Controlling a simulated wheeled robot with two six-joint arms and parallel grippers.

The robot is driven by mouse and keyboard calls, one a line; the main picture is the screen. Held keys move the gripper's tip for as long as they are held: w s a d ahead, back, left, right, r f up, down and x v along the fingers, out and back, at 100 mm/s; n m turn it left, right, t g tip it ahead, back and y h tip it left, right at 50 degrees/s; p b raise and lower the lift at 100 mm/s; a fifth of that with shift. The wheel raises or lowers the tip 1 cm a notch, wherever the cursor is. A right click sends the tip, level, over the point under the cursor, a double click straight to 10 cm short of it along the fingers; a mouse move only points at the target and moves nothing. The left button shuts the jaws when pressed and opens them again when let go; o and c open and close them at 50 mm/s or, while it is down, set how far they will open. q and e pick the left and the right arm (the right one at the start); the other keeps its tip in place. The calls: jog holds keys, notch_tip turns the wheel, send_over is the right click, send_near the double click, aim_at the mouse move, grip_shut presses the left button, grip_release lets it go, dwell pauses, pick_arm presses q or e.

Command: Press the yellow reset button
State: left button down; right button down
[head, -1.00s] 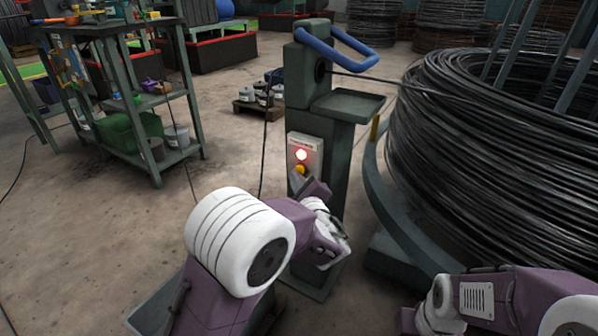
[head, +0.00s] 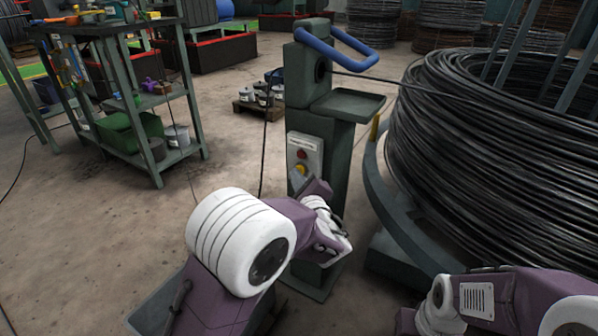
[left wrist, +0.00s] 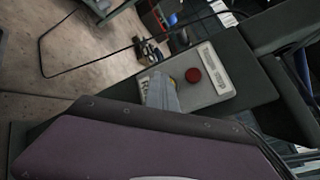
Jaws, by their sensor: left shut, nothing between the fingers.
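The yellow button (head: 301,169) sits low on a pale control box on the post, just under a red dome lamp (head: 302,154). The lamp is unlit and dark red; it also shows in the left wrist view (left wrist: 193,75). My left gripper (head: 298,180) is shut and empty, its fingertips right at the yellow button. In the left wrist view the grey fingers (left wrist: 162,94) cover most of the button, with a little yellow showing beside them. Whether the button is pushed in cannot be told. My right arm shows at the lower right, its gripper out of view.
The green post carries a tray (head: 345,105) and a blue bent tube handle (head: 337,45) above the control box (head: 318,150). A big coil of black wire (head: 480,140) stands close on the right. A shelf cart (head: 125,90) stands at the left, with open floor between.

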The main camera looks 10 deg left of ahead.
pick_arm(q)
jog(key=shift+s+a+b, duration=0.25)
jog(key=shift+s+b, duration=0.1)
jog(key=shift+s, duration=0.4)
jog(key=s, duration=0.1)
jog(key=s+a+b, duration=0.1)
jog(key=s, duration=0.2)
jog(key=shift+s+a+b, duration=0.35)
